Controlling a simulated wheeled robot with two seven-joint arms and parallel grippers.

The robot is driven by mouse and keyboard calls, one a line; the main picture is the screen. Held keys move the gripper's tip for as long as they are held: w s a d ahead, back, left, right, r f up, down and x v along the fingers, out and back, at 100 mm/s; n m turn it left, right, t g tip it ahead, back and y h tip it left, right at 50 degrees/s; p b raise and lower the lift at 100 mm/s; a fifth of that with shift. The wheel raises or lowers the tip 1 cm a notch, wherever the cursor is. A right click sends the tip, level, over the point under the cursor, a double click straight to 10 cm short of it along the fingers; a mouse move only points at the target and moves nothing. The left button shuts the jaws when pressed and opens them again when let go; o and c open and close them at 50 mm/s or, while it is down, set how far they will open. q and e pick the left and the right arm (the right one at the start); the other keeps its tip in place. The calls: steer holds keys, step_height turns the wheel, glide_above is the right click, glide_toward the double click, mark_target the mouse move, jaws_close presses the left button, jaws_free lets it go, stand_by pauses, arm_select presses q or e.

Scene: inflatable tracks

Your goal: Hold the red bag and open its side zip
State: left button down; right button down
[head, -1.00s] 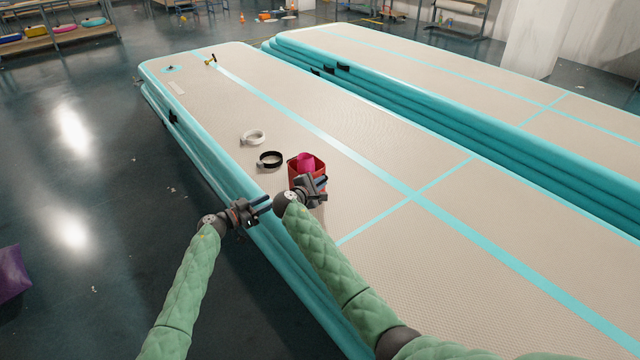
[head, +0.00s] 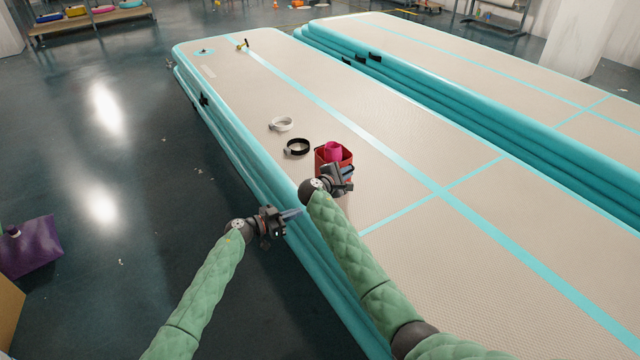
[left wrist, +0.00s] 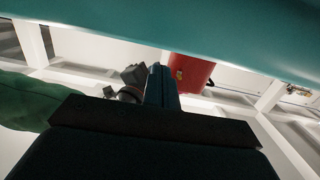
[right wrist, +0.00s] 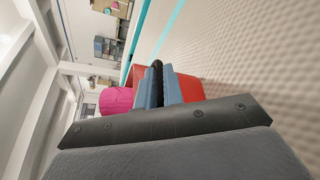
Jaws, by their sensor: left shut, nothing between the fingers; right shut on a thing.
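The red bag (head: 321,158) stands upright on the near left part of the beige track, with a pink item (head: 333,150) in its open top. My right gripper (head: 347,177) is at the bag's near side, shut on it; a dark strip (right wrist: 157,66) shows between its fingers in the right wrist view. My left gripper (head: 297,213) is shut and empty, at the track's left edge, apart from the bag. In the left wrist view, the red bag (left wrist: 193,71) shows beyond the fingers, with a small yellowish spot that may be the zip pull. The zip's state cannot be told.
A purple bag (head: 30,245) is on the floor at far left. The track's right side is clear.

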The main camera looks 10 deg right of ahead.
steer(key=shift+f, duration=0.1)
arm_select(q)
steer(key=r+m, duration=0.1)
steer(key=m, duration=0.1)
steer(key=d+r+m+t, duration=0.1)
steer(key=m, duration=0.2)
steer(key=d+r+m+t, duration=0.1)
steer(key=m, duration=0.1)
steer(key=shift+s+d+r+m+y, duration=0.15)
steer(key=shift+r+m+y, duration=0.15)
steer(key=shift+r+m, duration=0.1)
steer(key=shift+w+r+m+t, duration=0.35)
steer(key=shift+r+m+t, duration=0.2)
steer(key=shift+m, duration=0.55)
steer(key=shift+w+a+r+m+t+y, duration=0.15)
steer(key=shift+w+m+t, duration=0.1)
steer(key=shift+m, duration=0.55)
steer(key=shift+w+a+f+m+t+y, duration=0.15)
steer(key=shift+a+m+t+y, duration=0.1)
steer(key=shift+m, duration=0.55)
steer(key=shift+w+a+r+m+t+y, duration=0.1)
steer(key=shift+w+m+t, duration=0.15)
steer(key=shift+m, duration=0.55)
steer(key=shift+x, duration=5)
